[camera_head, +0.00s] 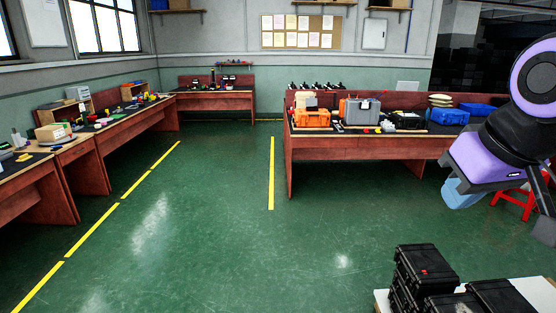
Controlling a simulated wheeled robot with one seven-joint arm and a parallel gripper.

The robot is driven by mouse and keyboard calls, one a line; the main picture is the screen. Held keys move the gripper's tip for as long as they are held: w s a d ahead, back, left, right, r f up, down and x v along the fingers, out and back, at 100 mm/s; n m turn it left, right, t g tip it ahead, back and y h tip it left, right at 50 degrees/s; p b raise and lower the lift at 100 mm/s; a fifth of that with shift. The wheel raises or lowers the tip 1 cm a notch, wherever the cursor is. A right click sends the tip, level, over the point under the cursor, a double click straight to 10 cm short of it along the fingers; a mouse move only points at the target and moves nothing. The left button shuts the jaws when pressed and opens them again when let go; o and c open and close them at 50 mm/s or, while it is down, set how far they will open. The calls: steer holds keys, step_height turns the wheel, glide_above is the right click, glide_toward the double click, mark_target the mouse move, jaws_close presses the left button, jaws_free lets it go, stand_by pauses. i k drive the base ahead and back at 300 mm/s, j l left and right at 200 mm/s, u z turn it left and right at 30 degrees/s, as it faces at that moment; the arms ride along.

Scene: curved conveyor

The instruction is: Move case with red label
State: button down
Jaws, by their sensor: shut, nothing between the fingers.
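Several black hard cases stand at the bottom right. The case with the red label (428,259) sits on top of a stack of black cases, with a small red mark on its lid. Two more black cases (455,305) (500,297) lie beside the stack, cut off by the bottom edge. My gripper (545,192) is at the right edge, partly cut off, at the end of my purple and black arm. It is shut and empty, above and to the right of the cases, apart from them.
The cases rest on a white surface (535,290). A red workbench (360,150) behind holds an orange case (311,118), a grey case (360,111) and a blue bin (449,117). A red stool (515,207) stands near my arm. The green floor is clear at centre.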

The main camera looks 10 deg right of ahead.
mark_target(426, 272)
steer(key=i+z, duration=0.1)
steer(key=i, duration=0.8)
steer(key=i+j, duration=0.2)
steer(key=i, duration=0.65)
steer(key=i+j+z, duration=0.1)
steer(key=i+z, duration=0.3)
steer(key=i+j+z, duration=0.2)
steer(key=i+z, duration=0.15)
steer(key=i+j+z, duration=0.8)
